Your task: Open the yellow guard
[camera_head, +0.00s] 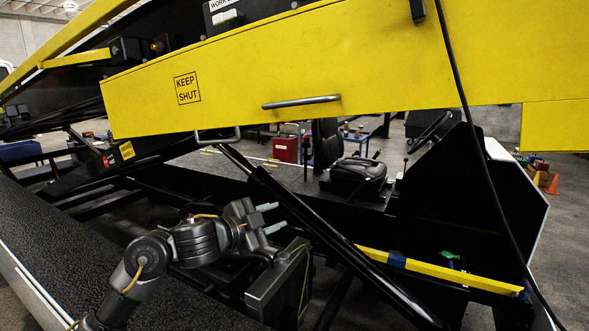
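The yellow guard (375,60) is a long panel running across the top of the head view, tilted up to the right. It bears a "KEEP SHUT" label (187,88) at its left part. A grey bar handle (301,102) sits near its lower edge. A second grey handle (217,136) hangs just below that edge, further left. My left gripper (275,217) is below the guard and apart from it. Its two grey fingertips are spread, point right, and have nothing between them. My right gripper is not in view.
A dark diagonal strut (325,235) runs just right of my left gripper. A dark box (278,285) stands below it. A black cable (480,150) hangs at the right. A black seat (357,178) and a red box (286,149) are behind. A textured dark surface (60,240) lies left.

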